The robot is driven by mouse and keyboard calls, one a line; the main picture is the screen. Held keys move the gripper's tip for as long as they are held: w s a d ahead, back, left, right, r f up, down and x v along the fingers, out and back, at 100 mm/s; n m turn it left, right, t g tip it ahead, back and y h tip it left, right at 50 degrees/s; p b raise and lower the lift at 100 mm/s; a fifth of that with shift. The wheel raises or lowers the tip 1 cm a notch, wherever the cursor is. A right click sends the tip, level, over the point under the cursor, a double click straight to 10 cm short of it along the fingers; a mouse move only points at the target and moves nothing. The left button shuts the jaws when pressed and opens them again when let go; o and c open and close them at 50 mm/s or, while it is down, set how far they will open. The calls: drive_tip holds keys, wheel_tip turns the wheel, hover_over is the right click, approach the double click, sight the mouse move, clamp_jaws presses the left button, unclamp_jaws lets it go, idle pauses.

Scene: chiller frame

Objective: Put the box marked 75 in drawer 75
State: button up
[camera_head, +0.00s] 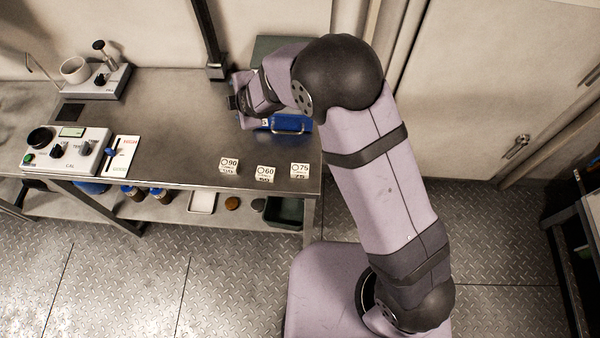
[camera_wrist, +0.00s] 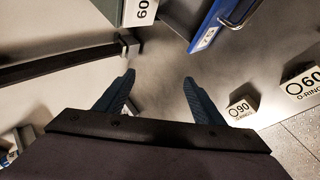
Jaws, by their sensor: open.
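The box marked 75 (camera_head: 299,170) is a small white box standing at the front right of the steel table in the head view; the wrist view does not show it. A blue drawer front (camera_head: 290,124) with a bar handle sits behind the boxes, partly hidden by my arm. It also shows at the top of the wrist view (camera_wrist: 224,17); its small label is too blurred to read surely. My gripper (camera_wrist: 158,80) is open and empty, with bare table between its fingers. In the head view it is left of the blue drawer, away from box 75.
White boxes marked 90 (camera_head: 229,166) and 60 (camera_head: 265,174) stand left of box 75. A control box (camera_head: 66,150) stands at the table's left. The middle of the table (camera_head: 175,120) is clear.

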drive_tip(key=s+d+r+n+g+h+b, duration=0.1)
drive_tip(key=s+d+r+n+g+b, duration=0.15)
drive_tip(key=d+n, duration=0.45)
drive_tip(key=n+g+h+b, duration=0.4)
drive_tip(key=n+b, duration=0.3)
drive_tip(key=b, duration=0.1)
hover_over(300, 169)
drive_tip(key=f, duration=0.8)
drive_tip(key=shift+s+d+f, duration=0.1)
drive_tip(key=shift+s+f, duration=0.1)
drive_tip(key=shift+s, duration=0.15)
drive_tip(key=shift+w+f+p, duration=0.2)
drive_tip(key=shift+f+p, duration=0.1)
drive_tip(key=shift+f, duration=1.55)
drive_tip(key=shift+w+f+p, duration=0.15)
drive_tip(key=shift+f+p, duration=0.1)
drive_tip(key=shift+f, duration=1.55)
drive_tip(key=shift+c, duration=0.7)
drive_tip(key=c, duration=1.1)
